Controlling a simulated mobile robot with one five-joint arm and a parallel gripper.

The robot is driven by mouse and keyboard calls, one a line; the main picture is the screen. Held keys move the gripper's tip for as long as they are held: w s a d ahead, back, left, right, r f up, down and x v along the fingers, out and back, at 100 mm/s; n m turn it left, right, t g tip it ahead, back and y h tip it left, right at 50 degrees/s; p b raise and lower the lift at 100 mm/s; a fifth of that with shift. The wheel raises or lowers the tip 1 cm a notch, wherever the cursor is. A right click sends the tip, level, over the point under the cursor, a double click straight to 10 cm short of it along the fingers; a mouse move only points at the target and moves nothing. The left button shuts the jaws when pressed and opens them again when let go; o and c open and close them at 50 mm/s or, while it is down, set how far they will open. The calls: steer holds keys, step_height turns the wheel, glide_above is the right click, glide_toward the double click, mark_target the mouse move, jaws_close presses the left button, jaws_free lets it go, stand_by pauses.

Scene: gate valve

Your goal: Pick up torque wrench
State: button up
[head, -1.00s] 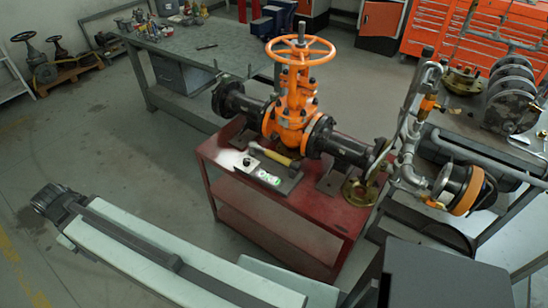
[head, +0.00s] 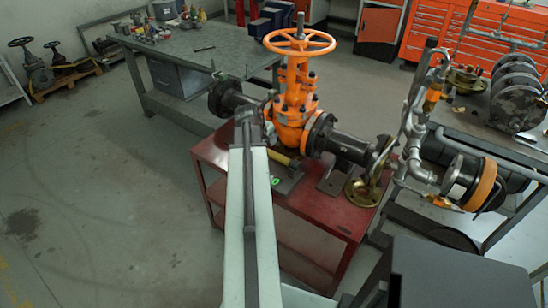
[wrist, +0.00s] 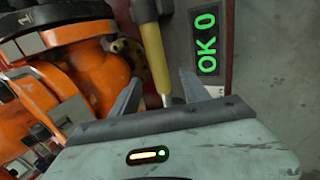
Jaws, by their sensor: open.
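The torque wrench (wrist: 155,62) has a yellow handle, a dark end at the top of the wrist view and a bare metal part near my jaws. In the head view its yellow part (head: 284,159) shows on the red cart just right of my arm; my arm hides the rest. My gripper (wrist: 160,80) is open, with one finger on each side of the wrench in the wrist view. I cannot tell how far above it they are, and no grip shows. In the head view my gripper (head: 248,112) is over the cart, in front of the valve.
A grey unit with a green "OK 0" display (wrist: 207,40) lies right of the wrench. The orange gate valve (head: 297,105) with its handwheel stands close behind on the red cart (head: 320,218). A workbench (head: 200,55) is behind; pipework (head: 415,130) is at right.

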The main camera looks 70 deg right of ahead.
mark_target(273, 154)
steer(key=b+x, duration=0.6)
steer(key=x, duration=0.2)
steer(key=shift+r, duration=0.25)
jaws_close()
stand_by(1.0)
